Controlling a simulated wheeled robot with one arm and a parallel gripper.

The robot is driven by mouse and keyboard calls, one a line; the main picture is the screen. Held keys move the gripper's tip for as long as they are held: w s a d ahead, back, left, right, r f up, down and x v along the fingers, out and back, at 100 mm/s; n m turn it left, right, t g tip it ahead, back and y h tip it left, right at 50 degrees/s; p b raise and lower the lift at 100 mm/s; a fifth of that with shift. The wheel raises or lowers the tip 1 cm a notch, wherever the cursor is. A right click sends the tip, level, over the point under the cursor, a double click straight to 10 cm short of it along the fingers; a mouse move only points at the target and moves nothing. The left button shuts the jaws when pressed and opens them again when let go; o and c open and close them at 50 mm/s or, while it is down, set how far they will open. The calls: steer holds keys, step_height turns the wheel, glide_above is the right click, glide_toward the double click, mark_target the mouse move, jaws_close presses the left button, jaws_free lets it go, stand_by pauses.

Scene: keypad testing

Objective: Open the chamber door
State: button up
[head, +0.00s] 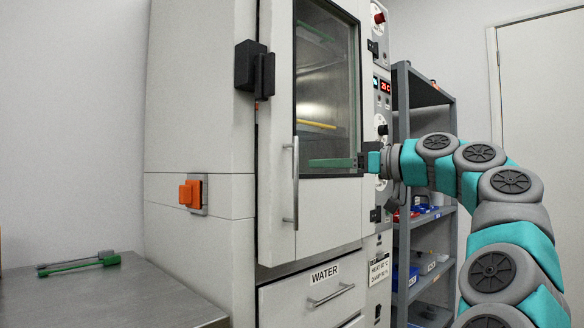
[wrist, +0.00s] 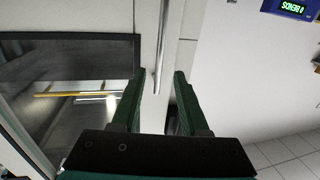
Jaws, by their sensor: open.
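The chamber door (head: 328,215) is white with a dark window and looks closed or nearly so; I cannot tell if there is a gap. Its vertical metal handle (head: 294,185) is on the door's left side. My gripper (head: 312,163) reaches across the window from the right, its green fingertips just right of the handle. In the wrist view my gripper (wrist: 160,76) is open, and the handle (wrist: 163,40) appears between its two fingers, near the tips. I see no contact with the handle. In the head view one finger hides the other.
A black latch block (head: 245,66) and an orange switch (head: 190,194) are on the chamber's left. A metal table (head: 110,300) with green and grey tools (head: 80,264) stands at lower left. A WATER drawer (head: 320,297) is below the door. A shelf rack (head: 425,90) stands right.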

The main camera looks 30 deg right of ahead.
steer(key=x, duration=0.7)
steer(key=shift+w+a, duration=0.15)
steer(key=shift+w, duration=0.15)
jaws_close()
stand_by(1.2)
